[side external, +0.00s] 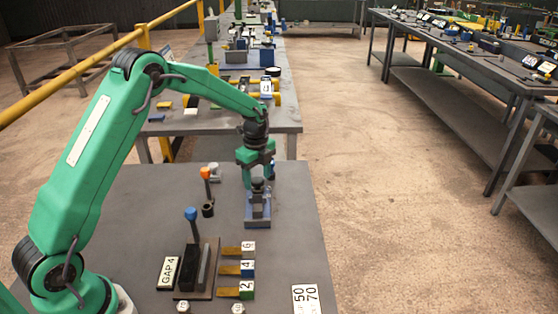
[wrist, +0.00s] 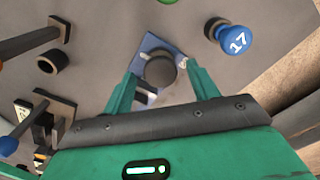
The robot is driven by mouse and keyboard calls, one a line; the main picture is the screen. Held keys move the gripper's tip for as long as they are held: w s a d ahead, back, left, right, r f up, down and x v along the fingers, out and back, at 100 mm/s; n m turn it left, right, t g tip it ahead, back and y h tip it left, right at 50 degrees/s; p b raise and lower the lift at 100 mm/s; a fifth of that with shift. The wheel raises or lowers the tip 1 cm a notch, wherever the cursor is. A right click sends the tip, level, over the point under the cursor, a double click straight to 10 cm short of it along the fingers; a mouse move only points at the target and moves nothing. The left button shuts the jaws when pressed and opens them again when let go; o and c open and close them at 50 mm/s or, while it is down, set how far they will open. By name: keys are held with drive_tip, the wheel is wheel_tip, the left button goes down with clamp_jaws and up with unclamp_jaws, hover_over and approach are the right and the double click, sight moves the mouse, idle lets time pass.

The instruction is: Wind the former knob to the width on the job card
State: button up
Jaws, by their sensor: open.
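A card reading "GAP 4" (side external: 169,273) lies beside a pair of dark upright blocks (side external: 196,268) on a brown plate, with a blue-topped lever (side external: 191,214) standing behind them. My gripper (side external: 257,172) points down over a small blue-grey fixture (side external: 257,217) topped by a dark round piece. In the wrist view, the dark round knob (wrist: 160,71) sits on its blue base between my open green fingers (wrist: 163,82), with space on each side. I cannot tell for certain which part is the former knob.
Brass strips tagged 6 (side external: 248,246), 4 (side external: 247,268) and 2 (side external: 246,289) lie at the front. An orange-topped lever (side external: 205,173) and a black ring (side external: 208,210) stand left of the fixture. A "50 70" card (side external: 306,298) lies front right. A blue piece marked 17 (wrist: 232,38) is close by.

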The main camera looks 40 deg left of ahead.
drive_tip(key=shift+f, duration=0.1)
drive_tip(key=shift+c, duration=0.5)
drive_tip(key=c, duration=0.9)
